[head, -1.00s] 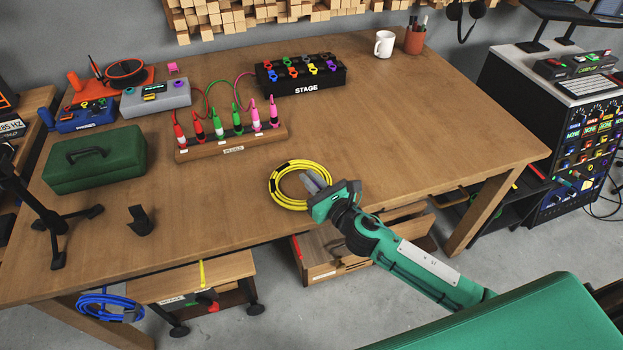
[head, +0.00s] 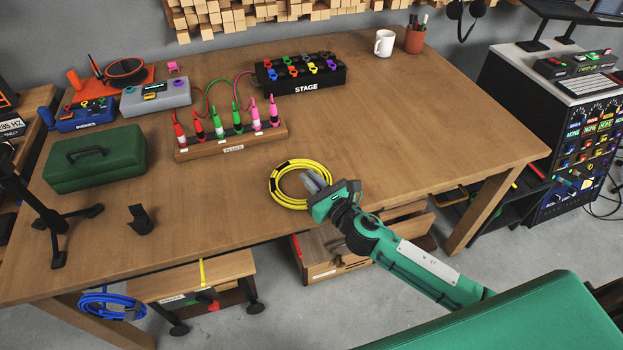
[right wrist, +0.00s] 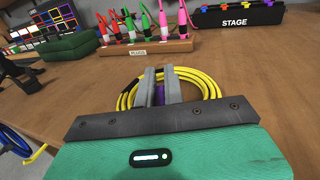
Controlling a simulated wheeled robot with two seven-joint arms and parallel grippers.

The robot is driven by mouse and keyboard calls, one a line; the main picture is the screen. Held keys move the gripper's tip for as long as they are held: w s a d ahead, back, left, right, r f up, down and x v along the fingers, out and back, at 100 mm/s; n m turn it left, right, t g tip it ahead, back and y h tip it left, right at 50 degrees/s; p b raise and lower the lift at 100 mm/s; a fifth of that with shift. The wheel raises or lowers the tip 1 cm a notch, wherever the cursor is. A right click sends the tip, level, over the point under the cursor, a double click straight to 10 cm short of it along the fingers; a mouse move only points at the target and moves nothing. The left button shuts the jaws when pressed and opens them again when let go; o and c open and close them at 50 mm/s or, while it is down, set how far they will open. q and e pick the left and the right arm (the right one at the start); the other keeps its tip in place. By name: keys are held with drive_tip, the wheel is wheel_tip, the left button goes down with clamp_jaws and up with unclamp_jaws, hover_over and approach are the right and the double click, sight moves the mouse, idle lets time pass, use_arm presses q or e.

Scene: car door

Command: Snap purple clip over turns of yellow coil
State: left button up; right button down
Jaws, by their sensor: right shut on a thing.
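The yellow coil (head: 279,196) lies flat near the front edge of the wooden table, with a few dark bands on its turns. It also shows in the right wrist view (right wrist: 205,82). My right gripper (head: 311,182) is at the coil's right side, its grey fingers reaching over the turns. In the right wrist view the fingers are shut on the purple clip (right wrist: 158,98), which shows as a small purple patch between them. The fingers hide most of the clip, so I cannot tell whether it sits around the turns. My left gripper is not in view.
A rack of colored plugs (head: 232,143) stands behind the coil, with the black STAGE box (head: 300,75) farther back. A green case (head: 95,160) and a black stand (head: 58,222) are at the left. The table's right half (head: 430,130) is clear.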

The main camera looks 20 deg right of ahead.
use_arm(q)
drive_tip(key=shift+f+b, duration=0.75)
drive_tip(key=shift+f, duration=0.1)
use_arm(e)
drive_tip(key=shift+f, duration=1.05)
drive_tip(key=c, duration=1.4)
unclamp_jaws()
drive_tip(key=shift+c, duration=0.2)
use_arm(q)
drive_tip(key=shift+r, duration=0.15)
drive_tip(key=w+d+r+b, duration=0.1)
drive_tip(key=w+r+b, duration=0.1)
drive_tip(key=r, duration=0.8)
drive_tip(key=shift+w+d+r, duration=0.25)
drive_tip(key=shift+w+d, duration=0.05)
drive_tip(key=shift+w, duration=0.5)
use_arm(e)
drive_tip(key=v, duration=1.3)
drive_tip(key=shift+s, duration=0.35)
drive_tip(key=shift+d, duration=0.1)
